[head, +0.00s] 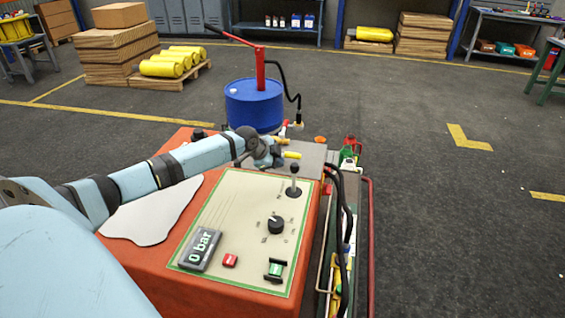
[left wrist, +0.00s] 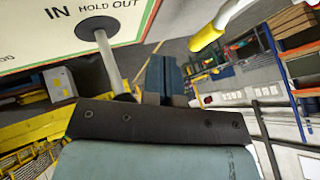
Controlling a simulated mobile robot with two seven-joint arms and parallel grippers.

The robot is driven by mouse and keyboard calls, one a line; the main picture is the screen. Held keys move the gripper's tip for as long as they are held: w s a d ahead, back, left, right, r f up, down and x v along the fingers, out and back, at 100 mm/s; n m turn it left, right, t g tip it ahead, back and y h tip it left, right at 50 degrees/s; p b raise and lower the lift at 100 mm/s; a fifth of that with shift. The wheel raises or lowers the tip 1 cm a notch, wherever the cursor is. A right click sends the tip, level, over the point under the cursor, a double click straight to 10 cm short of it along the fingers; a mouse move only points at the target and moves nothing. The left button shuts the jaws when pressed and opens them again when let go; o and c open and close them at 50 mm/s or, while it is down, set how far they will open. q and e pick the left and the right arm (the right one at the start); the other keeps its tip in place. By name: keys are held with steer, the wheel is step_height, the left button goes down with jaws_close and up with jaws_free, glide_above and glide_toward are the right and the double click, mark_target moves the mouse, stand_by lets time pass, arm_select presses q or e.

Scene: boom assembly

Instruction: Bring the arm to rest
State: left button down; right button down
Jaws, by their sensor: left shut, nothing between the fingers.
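My left arm reaches in from the left over the orange-red console (head: 150,265). My left gripper (head: 277,157) hangs above the console's far edge, its fingers shut and empty. In the left wrist view the closed fingers (left wrist: 164,78) stand beside the metal shaft of the lever (left wrist: 107,58), with a visible gap at the tips; contact lower down is hidden. The lever (head: 294,185) stands upright on the beige panel (head: 215,215), its dark knob up. The panel reads IN, HOLD, OUT around it in the left wrist view. My right gripper is not in view.
A display (head: 201,249) reads 0 bar, near a black dial (head: 276,225), a red button (head: 230,260) and a green switch (head: 275,269). A blue drum (head: 254,105) with a red pump stands behind. Hoses (head: 343,215) run along the console's right side. Floor at right is clear.

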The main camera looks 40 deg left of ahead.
arm_select(q)
steer(key=v, duration=0.4)
steer(key=shift+s+d+r, duration=0.1)
steer(key=shift+r, duration=0.1)
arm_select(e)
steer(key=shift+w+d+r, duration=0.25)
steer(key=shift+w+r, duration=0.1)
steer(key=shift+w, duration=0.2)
